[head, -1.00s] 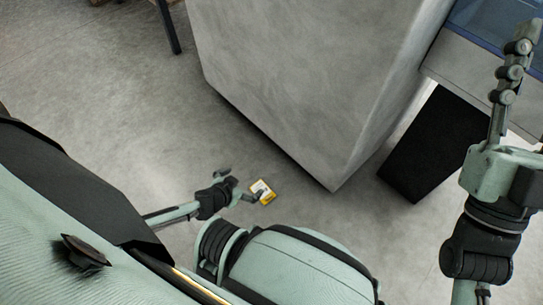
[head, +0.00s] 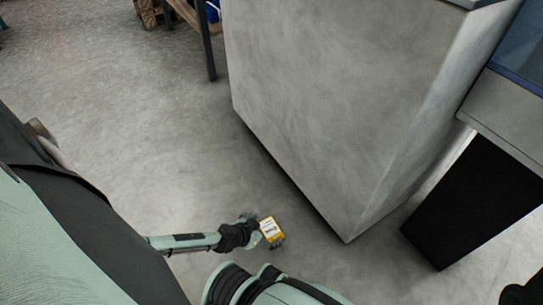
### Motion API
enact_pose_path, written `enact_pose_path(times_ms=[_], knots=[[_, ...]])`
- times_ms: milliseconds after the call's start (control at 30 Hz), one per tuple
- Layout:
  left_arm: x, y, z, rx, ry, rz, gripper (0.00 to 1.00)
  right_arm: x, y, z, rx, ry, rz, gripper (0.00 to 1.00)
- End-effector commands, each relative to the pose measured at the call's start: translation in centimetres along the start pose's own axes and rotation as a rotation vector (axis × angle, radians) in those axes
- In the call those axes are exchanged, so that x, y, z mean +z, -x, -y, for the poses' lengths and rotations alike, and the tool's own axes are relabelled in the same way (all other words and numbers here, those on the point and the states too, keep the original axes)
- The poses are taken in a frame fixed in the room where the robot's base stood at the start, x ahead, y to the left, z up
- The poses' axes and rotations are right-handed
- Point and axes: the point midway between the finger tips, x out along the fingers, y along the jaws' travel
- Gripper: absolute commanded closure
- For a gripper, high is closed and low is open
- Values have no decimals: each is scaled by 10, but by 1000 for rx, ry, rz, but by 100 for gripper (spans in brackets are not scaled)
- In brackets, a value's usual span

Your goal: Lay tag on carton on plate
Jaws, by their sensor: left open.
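A small yellow-and-white item (head: 270,229) with dark print shows low in the middle of the head view; I cannot tell whether it is the tag or the carton. My left gripper (head: 263,232) is open at this item, with a finger on either side of it in the picture. I cannot tell whether the fingers touch it, or whether it rests on the floor. No plate can be made out. My right gripper is out of view.
A large grey block (head: 320,100) stands just beyond the left gripper. A black support (head: 470,200) under a grey, blue-topped counter (head: 510,115) is at the right. A dark table leg (head: 207,55) stands at the back. The grey floor (head: 130,120) at left is clear.

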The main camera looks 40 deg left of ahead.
Motion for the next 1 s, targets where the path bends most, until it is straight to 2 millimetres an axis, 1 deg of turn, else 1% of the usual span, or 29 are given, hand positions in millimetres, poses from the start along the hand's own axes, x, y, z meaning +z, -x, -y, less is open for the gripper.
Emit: enact_pose_path(times_ms=[33,100,300,333,900,1000], knots=[[2,-7,0,0,0,0,0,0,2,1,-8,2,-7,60],[1,-10,0,0,-1,1,0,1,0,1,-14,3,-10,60],[0,-9,0,0,-1,1,0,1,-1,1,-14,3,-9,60],[0,-9,0,0,0,1,1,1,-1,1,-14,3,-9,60],[1,-9,1,-2,0,2,72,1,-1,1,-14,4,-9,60],[2,-9,1,-3,0,4,80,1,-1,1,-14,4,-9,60]])
